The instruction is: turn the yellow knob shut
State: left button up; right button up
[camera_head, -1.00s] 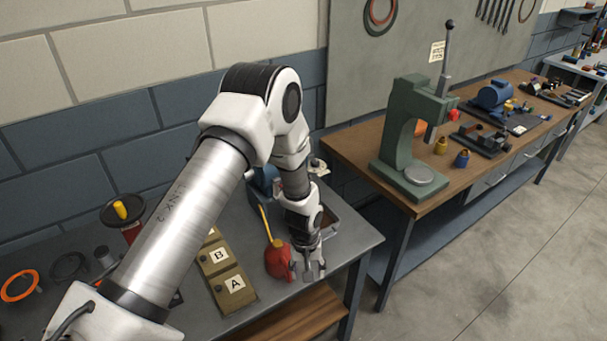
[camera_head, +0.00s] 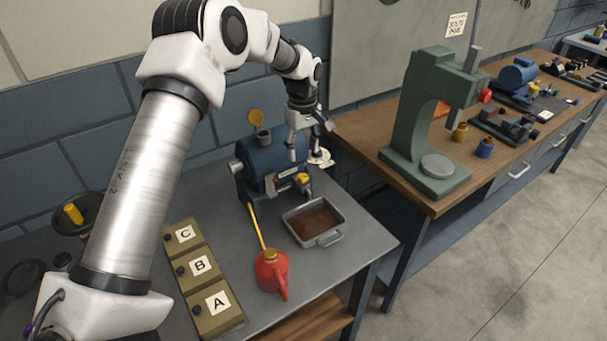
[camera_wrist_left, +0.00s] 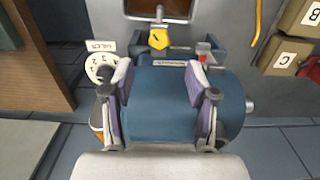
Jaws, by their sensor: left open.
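The yellow knob (camera_head: 303,180) sits low on the front right of a blue casing (camera_head: 255,158), above the tray. In the left wrist view the yellow knob (camera_wrist_left: 158,39) shows near the top, beyond my fingertips, and the blue casing (camera_wrist_left: 165,110) fills the middle. My left gripper (camera_head: 305,152) is open and above the right end of the casing, apart from the knob. In the left wrist view my left gripper (camera_wrist_left: 160,80) has its two fingers spread over the casing with nothing between them. My right gripper is not in view.
A metal tray (camera_head: 341,234) with brown content stands in front of the casing. A red oil can (camera_head: 271,270) and boxes labelled A, B and C (camera_head: 200,266) are nearer. A white dial (camera_wrist_left: 100,67) stands beside the casing. A green press (camera_head: 412,120) stands on the right bench.

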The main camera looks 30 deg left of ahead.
aim_at(303, 176)
pick_arm(q)
jog(key=shift+f, duration=0.45)
notch_tip(303, 176, down, 7)
jog(key=shift+r+p, duration=0.1)
jog(key=shift+p, duration=1.1)
jog(key=shift+f, duration=0.45)
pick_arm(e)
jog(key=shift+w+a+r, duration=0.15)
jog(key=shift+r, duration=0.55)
pick_arm(q)
grip_shut()
